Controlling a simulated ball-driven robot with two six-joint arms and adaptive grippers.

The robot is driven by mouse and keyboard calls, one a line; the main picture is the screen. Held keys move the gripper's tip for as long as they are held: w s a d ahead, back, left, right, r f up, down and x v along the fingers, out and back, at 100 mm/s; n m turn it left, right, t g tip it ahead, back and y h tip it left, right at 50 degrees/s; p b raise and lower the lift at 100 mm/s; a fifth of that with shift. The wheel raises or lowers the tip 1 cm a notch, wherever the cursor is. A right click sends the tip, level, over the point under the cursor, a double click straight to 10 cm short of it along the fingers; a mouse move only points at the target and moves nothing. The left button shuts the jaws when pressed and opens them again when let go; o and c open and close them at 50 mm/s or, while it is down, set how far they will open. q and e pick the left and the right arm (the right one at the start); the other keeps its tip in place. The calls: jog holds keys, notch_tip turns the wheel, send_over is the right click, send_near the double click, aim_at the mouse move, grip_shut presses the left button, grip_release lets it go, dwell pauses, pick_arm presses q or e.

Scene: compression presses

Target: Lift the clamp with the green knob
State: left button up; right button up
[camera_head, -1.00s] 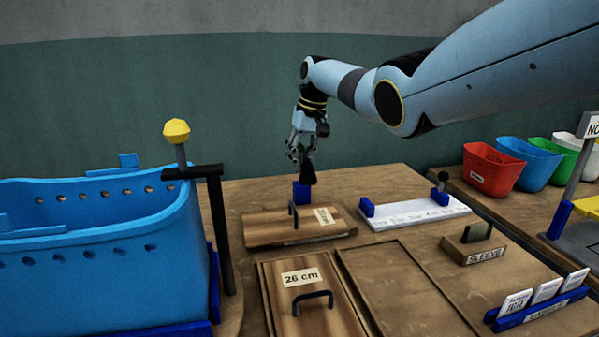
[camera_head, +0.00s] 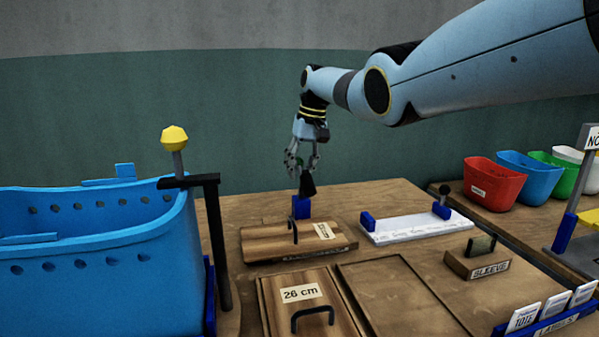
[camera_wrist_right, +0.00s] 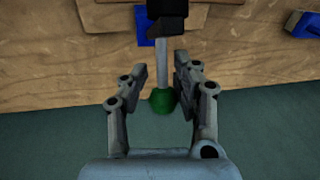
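The clamp with the green knob (camera_wrist_right: 162,101) shows in the right wrist view, with a grey rod and a black body (camera_wrist_right: 166,20). In the head view its dark body (camera_head: 307,186) shows just above a blue holder (camera_head: 301,207) at the table's back; the green knob is hidden there. My right gripper (camera_head: 302,168) hangs over it, pointing down. In the wrist view the right gripper's fingers (camera_wrist_right: 163,80) are apart on either side of the rod and knob, with gaps showing. My left gripper is not in view.
A blue perforated tote (camera_head: 90,235) stands at left, beside a black post clamp with a yellow knob (camera_head: 174,138). Wooden boards with handles, one marked 26 cm (camera_head: 300,292), lie in front. A white strip (camera_head: 415,227) lies right of the holder. Coloured bins (camera_head: 494,183) stand at right.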

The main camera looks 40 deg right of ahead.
jog(key=shift+s+a+f, duration=0.1)
jog(key=shift+f, duration=0.1)
jog(key=shift+r, duration=0.1)
jog(key=r, duration=0.4)
jog(key=s+d+r, duration=0.1)
jog(key=r, duration=0.6)
jog(key=shift+s+d+r, duration=0.3)
jog(key=shift+s+r, duration=0.05)
